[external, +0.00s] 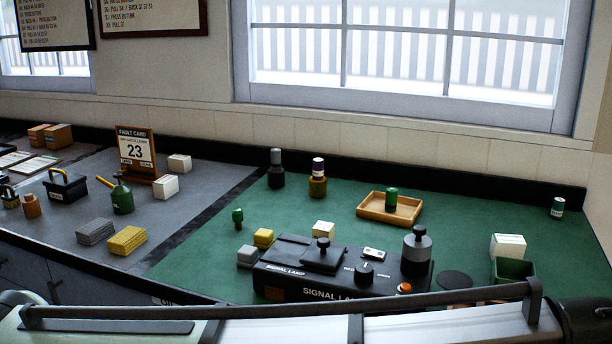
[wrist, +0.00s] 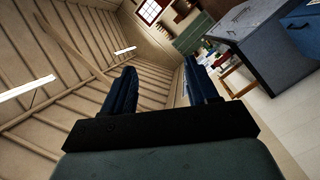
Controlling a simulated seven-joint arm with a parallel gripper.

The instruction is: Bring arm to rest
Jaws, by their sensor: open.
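My gripper (wrist: 162,85) shows in the wrist view with its two dark blue fingers spread apart and nothing between them. It points out into the room, toward the ceiling boards and the far wall, away from the bench. In the external view my gripper is not seen; a long metal part with a dark bar runs across the bottom edge. The signal lamp box (external: 315,272), black with a lever plate, a knob and an orange button, stands on the green mat (external: 460,215) behind that part. Its lower right front is partly hidden.
A wooden tray (external: 372,212) holds a green piece. Small blocks (external: 263,237), bottles (external: 276,170) and a dark green open box (external: 513,270) stand around the lamp box. The wrist view shows a grey cabinet (wrist: 255,50) at right.

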